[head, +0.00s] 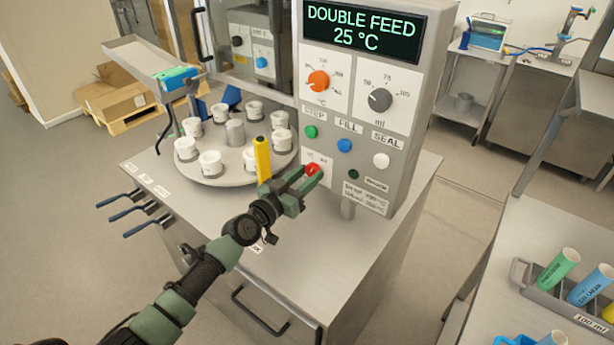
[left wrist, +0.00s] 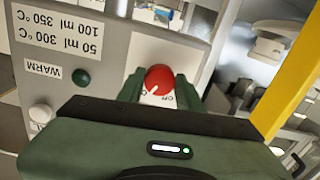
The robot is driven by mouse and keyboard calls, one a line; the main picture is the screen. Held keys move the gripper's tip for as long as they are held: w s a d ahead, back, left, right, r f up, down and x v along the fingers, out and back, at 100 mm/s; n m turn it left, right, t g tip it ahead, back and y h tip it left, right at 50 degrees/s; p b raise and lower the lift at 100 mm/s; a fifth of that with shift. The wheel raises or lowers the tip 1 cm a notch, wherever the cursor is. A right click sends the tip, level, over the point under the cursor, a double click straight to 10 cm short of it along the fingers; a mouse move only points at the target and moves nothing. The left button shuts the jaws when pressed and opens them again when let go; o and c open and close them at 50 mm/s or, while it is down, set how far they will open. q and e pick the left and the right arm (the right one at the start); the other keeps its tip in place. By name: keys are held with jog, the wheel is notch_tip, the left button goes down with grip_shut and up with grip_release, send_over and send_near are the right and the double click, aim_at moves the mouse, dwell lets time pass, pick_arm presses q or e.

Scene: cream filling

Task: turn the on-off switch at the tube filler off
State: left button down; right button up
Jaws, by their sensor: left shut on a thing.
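The tube filler (head: 420,105) is a grey machine whose display reads "DOUBLE FEED 25 °C". Its on-off switch (head: 313,168) is a small red knob low on the front panel. In the left wrist view the fingers (left wrist: 160,92) flank the knob. My right gripper is not in view.
A yellow post (head: 262,159) stands close left of my left gripper. Behind it is a turntable (head: 215,180) with several white cups. Orange (head: 318,81) and grey (head: 380,99) dials and several buttons sit above the switch. A tube rack (head: 545,290) is at right.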

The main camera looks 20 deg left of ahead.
pick_arm(q)
jog(key=n, duration=0.5)
jog(key=shift+b, duration=0.35)
jog(key=n, duration=0.5)
jog(key=shift+n, duration=0.3)
jog(key=c, duration=0.9)
grip_release()
jog(key=shift+c, duration=0.2)
jog(key=shift+s, duration=0.15)
